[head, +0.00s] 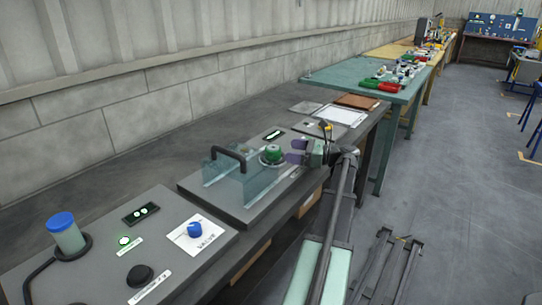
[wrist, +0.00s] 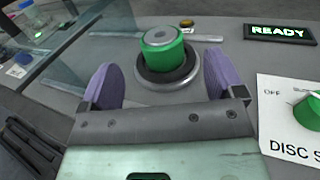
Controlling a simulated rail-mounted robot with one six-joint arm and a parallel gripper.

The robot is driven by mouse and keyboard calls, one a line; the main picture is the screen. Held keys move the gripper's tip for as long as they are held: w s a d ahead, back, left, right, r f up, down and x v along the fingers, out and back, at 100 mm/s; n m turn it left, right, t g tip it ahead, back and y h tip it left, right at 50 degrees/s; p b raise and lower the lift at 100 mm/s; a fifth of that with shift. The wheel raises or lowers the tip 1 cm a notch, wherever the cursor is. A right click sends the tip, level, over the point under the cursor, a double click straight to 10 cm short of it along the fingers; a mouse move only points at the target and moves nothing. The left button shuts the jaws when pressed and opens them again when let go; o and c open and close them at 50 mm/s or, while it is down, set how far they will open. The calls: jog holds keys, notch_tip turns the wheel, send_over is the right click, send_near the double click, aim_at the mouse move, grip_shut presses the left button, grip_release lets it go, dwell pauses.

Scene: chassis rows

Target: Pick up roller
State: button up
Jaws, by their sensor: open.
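A green cylinder with a grey top, which appears to be the roller (wrist: 164,50), stands upright on a round grey base with a dark ring (wrist: 150,76). In the head view the roller (head: 272,153) sits on the grey panel to the right of a clear guard. My gripper (wrist: 161,76) is open and empty, its two purple fingers spread apart to either side of the roller's near side. The roller is ahead of the fingers. In the head view my gripper (head: 297,151) is just right of the roller.
A clear guard with a black handle (head: 229,153) stands left of the roller. A display reading READY (wrist: 280,34) and a green knob (wrist: 309,112) on a white label are on the right in the wrist view. A blue-capped jar (head: 66,234) stands on the nearer panel.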

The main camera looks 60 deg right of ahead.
aim_at(276, 147)
jog(key=x, duration=0.6)
jog(key=shift+w, duration=0.3)
jog(key=c, duration=1.1)
